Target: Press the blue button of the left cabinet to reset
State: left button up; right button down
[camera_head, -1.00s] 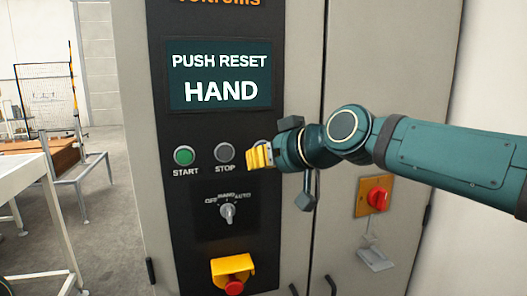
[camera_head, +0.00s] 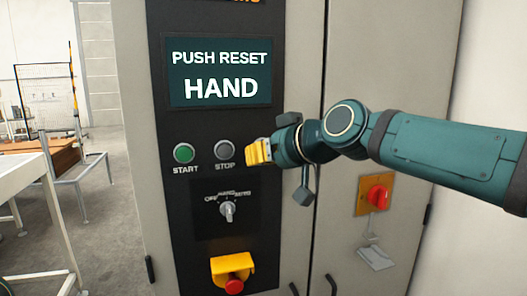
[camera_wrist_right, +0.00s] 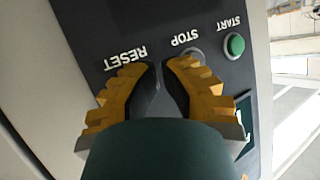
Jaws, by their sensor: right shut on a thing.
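The left cabinet has a dark control panel (camera_head: 180,225) with a screen (camera_head: 219,73) that reads PUSH RESET and HAND. The green START button (camera_head: 184,153) and grey STOP button (camera_head: 225,150) are in a row on it. The blue button is hidden in both views, behind my right gripper. My right gripper (camera_head: 250,152) has yellow fingers and is at the panel, right of STOP. In the wrist view the gripper's fingertips (camera_wrist_right: 161,70) are close together beside the RESET label (camera_wrist_right: 125,58). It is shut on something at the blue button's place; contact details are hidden. My left gripper is out of view.
A selector knob (camera_head: 228,211) and a red emergency button on a yellow mount (camera_head: 232,271) are lower on the panel. A red rotary switch (camera_head: 376,195) is on the right door. A white table (camera_head: 25,178) stands at the left, with open floor beside it.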

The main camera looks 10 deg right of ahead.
jog(key=shift+w, duration=0.35)
dwell(0.8)
jog(key=shift+s, duration=0.8)
jog(key=s, duration=0.5)
jog(key=shift+d, duration=0.1)
dwell(0.4)
dwell(0.5)
